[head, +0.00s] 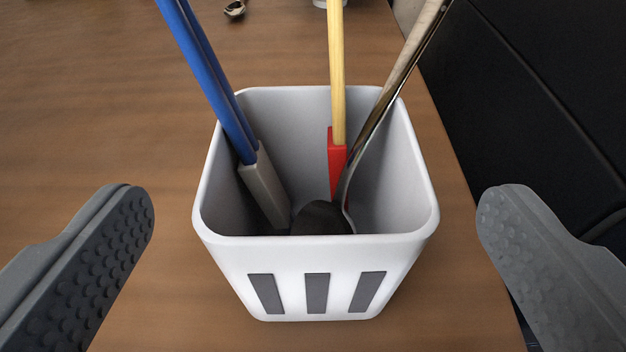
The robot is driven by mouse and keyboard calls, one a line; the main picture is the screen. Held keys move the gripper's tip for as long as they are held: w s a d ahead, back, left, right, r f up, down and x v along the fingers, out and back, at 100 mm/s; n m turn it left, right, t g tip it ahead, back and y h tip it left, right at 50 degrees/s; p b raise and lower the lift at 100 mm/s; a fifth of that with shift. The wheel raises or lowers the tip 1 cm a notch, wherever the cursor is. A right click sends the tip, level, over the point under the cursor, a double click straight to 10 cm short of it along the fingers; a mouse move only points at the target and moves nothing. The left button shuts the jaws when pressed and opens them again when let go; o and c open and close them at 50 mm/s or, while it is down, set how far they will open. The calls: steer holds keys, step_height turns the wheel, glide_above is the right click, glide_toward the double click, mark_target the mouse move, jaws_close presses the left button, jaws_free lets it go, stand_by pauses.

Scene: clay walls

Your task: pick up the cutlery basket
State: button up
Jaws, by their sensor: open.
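The cutlery basket (316,250) is a white, square, open-topped holder with dark slots on its near side. It stands upright on the wooden table in the middle of the head view. Inside it stand a blue-handled utensil (207,80), a yellow-handled utensil with a red part (337,80) and a metal utensil (385,98). A dark rounded end lies at the basket's bottom. My gripper (316,215) is open, with one grey finger on each side of the basket. Both fingers appear apart from the basket, with nothing between them touching.
The wooden table (90,120) is clear to the left of the basket. A small metal spoon (235,9) lies at the far edge of view, with part of a white object (321,3) near it. The table's right edge runs close to the basket, with a black surface (540,110) beyond.

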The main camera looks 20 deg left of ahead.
mark_target(316, 128)
steer(key=shift+b+x, duration=0.95)
steer(key=shift+x, duration=1.75)
steer(key=shift+f, duration=0.1)
steer(key=c, duration=1.1)
